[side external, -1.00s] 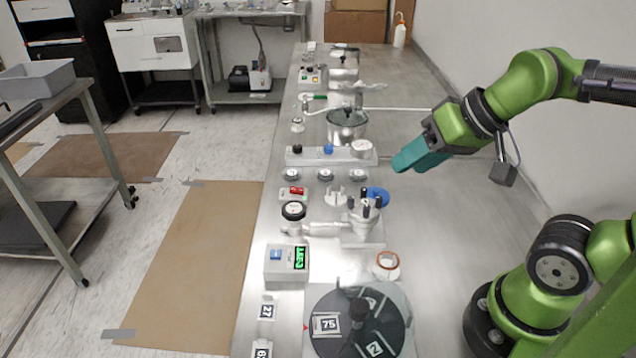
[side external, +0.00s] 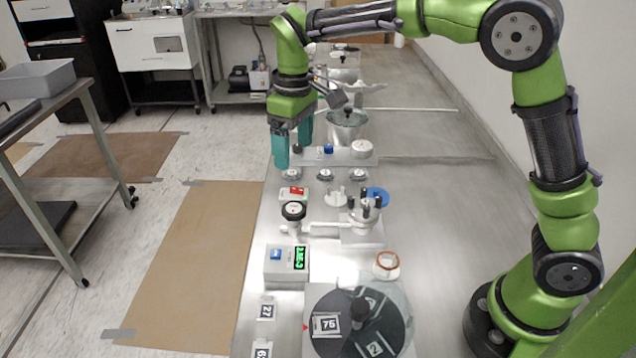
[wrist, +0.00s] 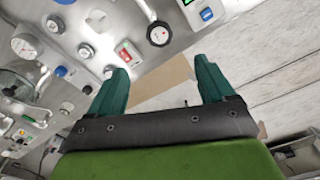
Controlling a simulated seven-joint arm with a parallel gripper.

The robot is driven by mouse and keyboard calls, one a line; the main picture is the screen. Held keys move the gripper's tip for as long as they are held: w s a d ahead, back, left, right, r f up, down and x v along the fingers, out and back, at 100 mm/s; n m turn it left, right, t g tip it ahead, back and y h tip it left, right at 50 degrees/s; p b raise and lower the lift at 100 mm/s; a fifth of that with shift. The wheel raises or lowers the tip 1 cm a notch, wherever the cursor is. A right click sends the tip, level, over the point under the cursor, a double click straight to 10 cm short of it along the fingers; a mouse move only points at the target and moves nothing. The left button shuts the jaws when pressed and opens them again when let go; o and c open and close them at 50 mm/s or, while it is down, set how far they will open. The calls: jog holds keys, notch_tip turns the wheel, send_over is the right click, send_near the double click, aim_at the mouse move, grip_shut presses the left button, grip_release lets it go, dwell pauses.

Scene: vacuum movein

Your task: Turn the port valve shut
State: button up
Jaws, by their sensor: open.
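A grey-white manifold block (side external: 310,158) lies across the bench. It carries a black knob (side external: 297,149), a blue knob (side external: 328,149) and a round white gauge (side external: 361,148). I cannot tell for certain which part is the port valve. In the wrist view the blue knob (wrist: 60,71) and gauge (wrist: 25,45) are to the left, outside my fingers. My gripper (side external: 293,146) has teal fingers pointing down, at the left end of the manifold. In the wrist view my gripper (wrist: 160,68) is open with nothing between its fingers. Its height above the bench is unclear.
Several small dials (side external: 323,174), a red switch (side external: 293,193), a black-rimmed gauge (side external: 293,211) and a green-display box (side external: 287,264) stand nearer. A metal pot (side external: 347,125) stands behind the manifold. The bench's right side is clear; its left edge drops to the floor.

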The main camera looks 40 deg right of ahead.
aim_at(294, 208)
jog(key=shift+n, duration=0.9)
jog(key=f, duration=1)
jog(key=w+f, duration=0.1)
jog(key=f, duration=0.4)
jog(key=shift+a, duration=0.1)
jog(key=shift+r, duration=0.1)
jog(key=c, duration=1.1)
jog(key=shift+o, duration=0.2)
